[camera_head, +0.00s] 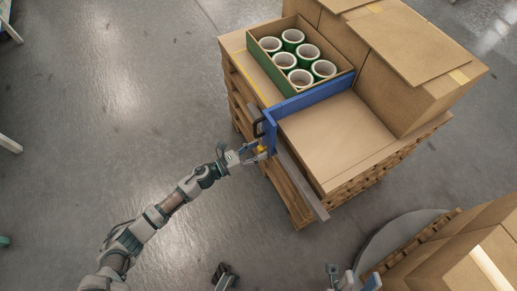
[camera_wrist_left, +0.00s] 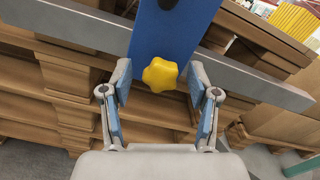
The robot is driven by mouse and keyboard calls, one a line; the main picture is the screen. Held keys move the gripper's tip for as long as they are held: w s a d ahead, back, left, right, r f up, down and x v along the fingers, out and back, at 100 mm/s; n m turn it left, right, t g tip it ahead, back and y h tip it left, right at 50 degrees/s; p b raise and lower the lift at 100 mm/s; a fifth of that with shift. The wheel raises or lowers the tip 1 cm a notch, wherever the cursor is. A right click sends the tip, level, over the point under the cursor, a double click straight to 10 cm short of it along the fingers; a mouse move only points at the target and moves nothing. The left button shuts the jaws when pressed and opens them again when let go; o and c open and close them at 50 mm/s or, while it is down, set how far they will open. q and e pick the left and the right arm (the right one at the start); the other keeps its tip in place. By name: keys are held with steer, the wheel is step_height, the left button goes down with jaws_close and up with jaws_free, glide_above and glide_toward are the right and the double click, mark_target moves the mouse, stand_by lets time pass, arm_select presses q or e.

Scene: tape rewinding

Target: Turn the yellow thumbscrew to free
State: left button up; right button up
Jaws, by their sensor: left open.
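The yellow thumbscrew (camera_wrist_left: 160,74) is a lobed knob on the lower end of a blue bar (camera_wrist_left: 165,35) in the left wrist view. It also shows small in the head view (camera_head: 262,149). My left gripper (camera_head: 257,152) is open, with its blue-padded fingers on either side of the thumbscrew. In the left wrist view a gap shows between each finger and the knob. My right gripper (camera_head: 352,279) is at the bottom edge of the head view, partly cut off, away from the thumbscrew.
A grey metal bar (camera_wrist_left: 245,82) runs behind the thumbscrew. A black handle (camera_head: 258,128) is on the blue frame (camera_head: 318,97). The pallet (camera_head: 292,205) carries cardboard boxes (camera_head: 420,60) and a green tray of several tape rolls (camera_head: 292,36).

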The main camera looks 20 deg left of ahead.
arm_select(q)
steer(key=shift+a, duration=0.1)
steer(key=shift+d, duration=0.25)
jaws_close()
